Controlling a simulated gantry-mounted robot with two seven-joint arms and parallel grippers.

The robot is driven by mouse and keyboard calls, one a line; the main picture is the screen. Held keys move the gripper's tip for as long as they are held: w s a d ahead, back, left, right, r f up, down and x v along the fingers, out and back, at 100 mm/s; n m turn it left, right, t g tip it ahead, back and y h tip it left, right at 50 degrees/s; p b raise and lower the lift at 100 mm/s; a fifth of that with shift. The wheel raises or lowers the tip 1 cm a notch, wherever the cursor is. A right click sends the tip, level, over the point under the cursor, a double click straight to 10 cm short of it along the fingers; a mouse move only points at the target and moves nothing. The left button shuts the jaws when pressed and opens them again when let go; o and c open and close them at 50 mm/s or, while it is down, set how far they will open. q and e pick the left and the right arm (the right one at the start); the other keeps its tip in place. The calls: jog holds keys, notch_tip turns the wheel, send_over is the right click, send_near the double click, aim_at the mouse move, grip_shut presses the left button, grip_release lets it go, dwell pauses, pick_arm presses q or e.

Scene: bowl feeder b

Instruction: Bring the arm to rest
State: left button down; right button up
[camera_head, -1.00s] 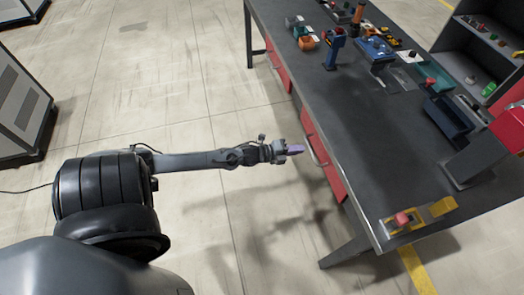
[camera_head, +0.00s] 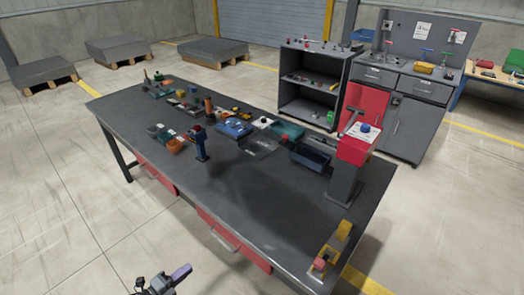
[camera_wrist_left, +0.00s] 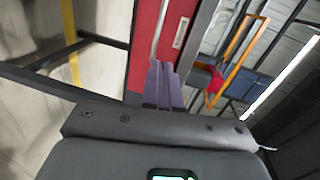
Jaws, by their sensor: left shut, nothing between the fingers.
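My left gripper (camera_head: 181,272) shows at the bottom edge of the head view, in front of the workbench's near long side and apart from it. Its purple fingers are together with nothing between them. The rest of my left arm is out of the frame. In the left wrist view the purple fingers (camera_wrist_left: 163,86) are closed side by side, with a red drawer front beyond them. My right gripper is in neither view.
The dark workbench (camera_head: 225,195) has red drawers (camera_head: 235,240) along its near side. Blue, orange and grey parts stand on it, with a red-topped stand (camera_head: 354,150) at the right and a yellow fixture (camera_head: 331,250) at the near corner.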

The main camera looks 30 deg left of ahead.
pick_arm(q)
jog(key=w+d+r+n+g+y, duration=0.1)
jog(key=d+r+n+g, duration=0.3)
jog(key=d, duration=0.6)
jog(key=w+d+r+n, duration=0.1)
jog(key=d+r+n, duration=0.2)
jog(key=d+n, duration=0.5)
jog(key=s+d+n+g, duration=0.45)
jog(key=s+g, duration=0.35)
jog(key=s, duration=0.3)
notch_tip(320, 180, up, 37)
jog(key=p, duration=3.7)
jog(key=shift+s+r, duration=0.15)
jog(key=shift+s, duration=0.15)
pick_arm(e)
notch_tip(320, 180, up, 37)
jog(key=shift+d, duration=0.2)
pick_arm(q)
jog(key=shift+d, duration=0.1)
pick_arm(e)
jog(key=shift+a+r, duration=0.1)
